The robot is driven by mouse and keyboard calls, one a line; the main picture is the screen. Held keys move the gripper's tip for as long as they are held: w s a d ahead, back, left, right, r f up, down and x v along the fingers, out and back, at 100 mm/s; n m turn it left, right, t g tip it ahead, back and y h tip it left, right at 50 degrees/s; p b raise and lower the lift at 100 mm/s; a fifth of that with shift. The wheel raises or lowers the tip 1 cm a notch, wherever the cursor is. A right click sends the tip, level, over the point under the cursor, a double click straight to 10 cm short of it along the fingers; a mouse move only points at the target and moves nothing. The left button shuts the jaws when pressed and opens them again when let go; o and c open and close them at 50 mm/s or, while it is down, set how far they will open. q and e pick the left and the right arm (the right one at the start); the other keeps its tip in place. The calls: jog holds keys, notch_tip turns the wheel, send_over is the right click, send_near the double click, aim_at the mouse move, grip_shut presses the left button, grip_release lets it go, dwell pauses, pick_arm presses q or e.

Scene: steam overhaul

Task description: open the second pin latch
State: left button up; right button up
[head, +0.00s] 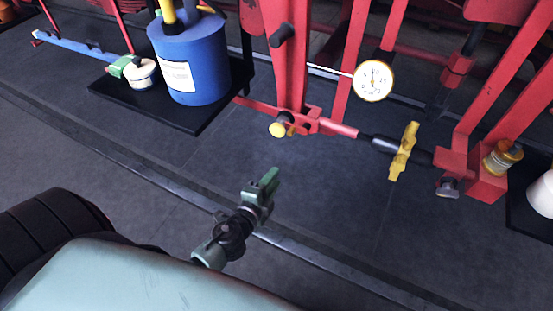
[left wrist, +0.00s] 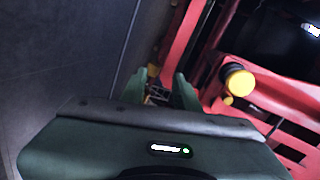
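A pin latch with a round yellow knob (head: 278,129) sits at the foot of a red upright, on the red frame. A yellow knob (left wrist: 240,83) also shows right of centre in the left wrist view, with a smaller yellow part below it. A grey-ended knob (head: 448,187) sits low on the red frame to the right. I cannot tell which is the second latch. My left gripper (head: 269,182) is in front of and below the yellow knob, apart from it. Its green fingers are spread with nothing held between them (left wrist: 160,92). My right gripper is not in view.
A red bar with a yellow winged handle (head: 403,151) runs between the uprights. A dial gauge (head: 374,80) is above it. A blue bucket (head: 190,62) stands on a black tray (head: 197,122) at left. The floor around my gripper is clear.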

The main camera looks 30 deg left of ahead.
aim_at(289, 135)
pick_arm(q)
notch_tip(289, 135, up, 11)
jog(key=w+m+t, duration=0.1)
jog(key=m+t, duration=0.2)
jog(key=w, duration=0.2)
jog(key=w+p, duration=0.1)
jog(key=w, duration=0.2)
jog(key=shift+d+r, duration=0.15)
jog(key=shift+d, duration=0.05)
jog(key=shift+w, duration=1.1)
grip_shut()
